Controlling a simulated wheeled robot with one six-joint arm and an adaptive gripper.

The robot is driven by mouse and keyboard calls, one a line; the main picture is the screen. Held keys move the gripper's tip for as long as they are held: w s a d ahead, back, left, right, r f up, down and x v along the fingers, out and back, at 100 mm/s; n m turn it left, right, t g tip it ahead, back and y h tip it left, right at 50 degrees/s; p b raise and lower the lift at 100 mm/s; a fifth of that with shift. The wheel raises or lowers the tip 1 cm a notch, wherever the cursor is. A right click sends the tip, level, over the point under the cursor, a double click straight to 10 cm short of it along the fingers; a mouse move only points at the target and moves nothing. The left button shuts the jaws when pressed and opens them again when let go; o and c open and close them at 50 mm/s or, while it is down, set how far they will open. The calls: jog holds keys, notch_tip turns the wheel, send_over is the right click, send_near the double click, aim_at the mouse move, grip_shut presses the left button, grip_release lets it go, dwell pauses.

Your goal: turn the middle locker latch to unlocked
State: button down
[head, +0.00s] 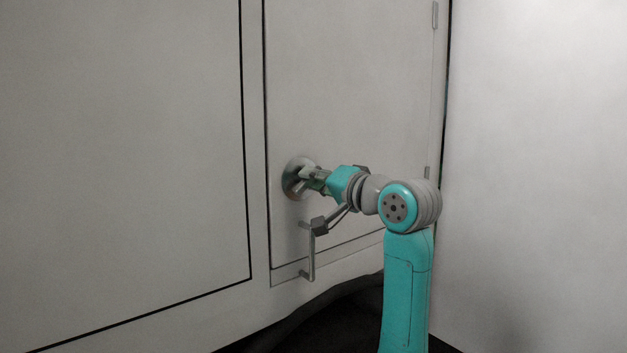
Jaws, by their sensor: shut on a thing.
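The locker latch (290,182) is a round grey metal disc with a handle across it, low on the left side of a pale locker door (345,85). My gripper (308,180) is at the front of the latch and shut on its handle. The fingers and the arm's wrist hide part of the handle and the disc's right side. I cannot tell from this view how far the handle is turned.
A vertical bar pull handle (309,255) stands out from the door just below the latch, close under my wrist. Another pale panel (120,140) lies to the left. A plain wall (540,150) is on the right. The dark floor (345,325) shows below.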

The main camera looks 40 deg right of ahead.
jog(key=m, duration=0.7)
jog(key=shift+d+f, duration=0.1)
jog(key=shift+f, duration=0.15)
dwell(0.3)
jog(key=c, duration=1)
grip_release()
jog(key=s, duration=1.2)
